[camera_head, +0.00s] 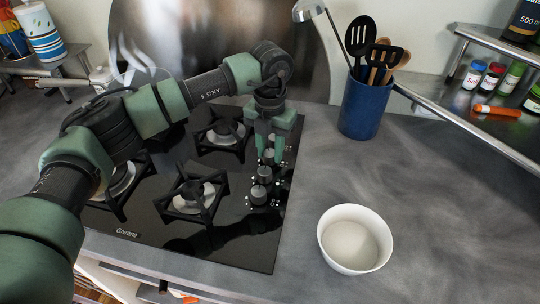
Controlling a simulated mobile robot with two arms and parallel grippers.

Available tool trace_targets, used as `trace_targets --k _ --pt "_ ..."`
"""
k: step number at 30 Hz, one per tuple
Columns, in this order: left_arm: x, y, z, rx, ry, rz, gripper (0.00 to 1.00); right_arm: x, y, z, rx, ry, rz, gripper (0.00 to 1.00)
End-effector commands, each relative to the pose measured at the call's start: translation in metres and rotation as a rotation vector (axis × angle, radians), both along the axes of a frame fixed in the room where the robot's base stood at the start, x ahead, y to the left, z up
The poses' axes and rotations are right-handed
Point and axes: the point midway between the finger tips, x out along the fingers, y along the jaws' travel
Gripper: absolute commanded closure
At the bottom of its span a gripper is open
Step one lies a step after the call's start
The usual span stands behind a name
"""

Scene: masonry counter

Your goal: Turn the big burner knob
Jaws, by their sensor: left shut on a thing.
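The black hob (237,257) is set in the grey counter. A row of round dark knobs runs along its right side. Two knobs show clearly, the nearest knob (258,194) and the one behind it (264,174). My left gripper (270,156) points down over the far part of the row and is shut on a knob there, which its fingers partly hide. I cannot tell from size which knob is the big burner's. My right gripper is not in view.
A white bowl (355,239) stands on the counter right of the hob. A blue utensil holder (364,107) stands behind it. A metal shelf (465,101) with spice jars is at the right. The front right counter is clear.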

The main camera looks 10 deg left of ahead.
Motion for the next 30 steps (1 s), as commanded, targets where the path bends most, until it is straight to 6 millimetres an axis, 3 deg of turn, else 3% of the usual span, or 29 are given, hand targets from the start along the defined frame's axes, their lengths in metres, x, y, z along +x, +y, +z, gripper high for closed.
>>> trace_targets --k 15,30 --pt "0.0 0.0 -0.001 0.0 -0.002 -0.417 1.0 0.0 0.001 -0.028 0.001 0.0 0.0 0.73" --pt "0.0 0.0 0.0 -0.001 -0.001 -0.556 1.0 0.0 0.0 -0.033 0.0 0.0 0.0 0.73"
